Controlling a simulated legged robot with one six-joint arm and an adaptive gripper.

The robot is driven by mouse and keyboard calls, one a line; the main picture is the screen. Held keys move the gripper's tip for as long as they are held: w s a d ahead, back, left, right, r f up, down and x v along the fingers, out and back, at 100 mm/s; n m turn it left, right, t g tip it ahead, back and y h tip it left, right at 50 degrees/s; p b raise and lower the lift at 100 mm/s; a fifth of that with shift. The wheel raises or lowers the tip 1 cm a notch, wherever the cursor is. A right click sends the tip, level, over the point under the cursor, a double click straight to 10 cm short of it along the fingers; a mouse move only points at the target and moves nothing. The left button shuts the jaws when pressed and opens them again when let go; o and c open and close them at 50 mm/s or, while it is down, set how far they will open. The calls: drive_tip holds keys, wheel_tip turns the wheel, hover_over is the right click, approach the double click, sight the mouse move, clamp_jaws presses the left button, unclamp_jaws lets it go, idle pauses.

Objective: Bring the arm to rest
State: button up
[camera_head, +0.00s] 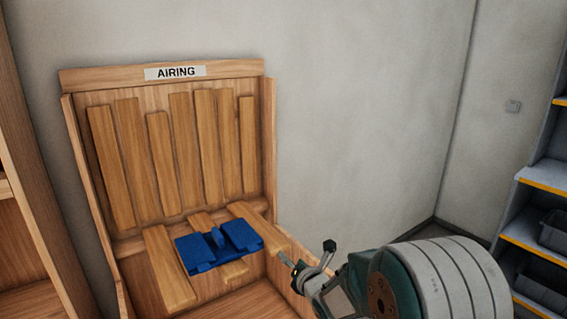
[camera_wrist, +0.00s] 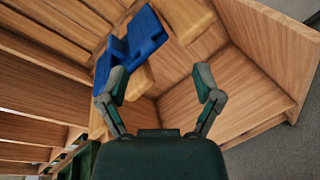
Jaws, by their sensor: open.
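My gripper (camera_head: 312,268) is at the lower middle of the head view, at the right side of a wooden stand labelled AIRING (camera_head: 175,72). In the wrist view my gripper (camera_wrist: 160,85) has its two fingers spread apart, with nothing between them. A blue folded item (camera_head: 218,246) lies on wooden slats inside the stand, left of the gripper and apart from it. The blue item also shows in the wrist view (camera_wrist: 146,36), beyond the left finger.
The stand's right side wall (camera_head: 291,262) is close to my gripper. A grey shelf unit with yellow edges (camera_head: 541,185) stands at the far right. A wooden cabinet (camera_head: 22,190) stands at the left. Bare wall and open space lie between the stand and shelf.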

drive_tip(key=s+d+r+m+g+h, duration=0.25)
drive_tip(key=s+d+r+m, duration=0.25)
drive_tip(key=s+m, duration=0.3)
drive_tip(key=s+d+r+m+g+h, duration=0.1)
drive_tip(key=s+d+r+m+h, duration=0.4)
drive_tip(key=m, duration=0.5)
drive_tip(key=s+d+m+g, duration=0.3)
drive_tip(key=s+m+g, duration=0.2)
drive_tip(key=s+m, duration=1)
drive_tip(key=s+y, duration=0.1)
drive_tip(key=s, duration=0.6)
drive_tip(key=shift+d+f, duration=0.2)
drive_tip(key=shift+f, duration=0.2)
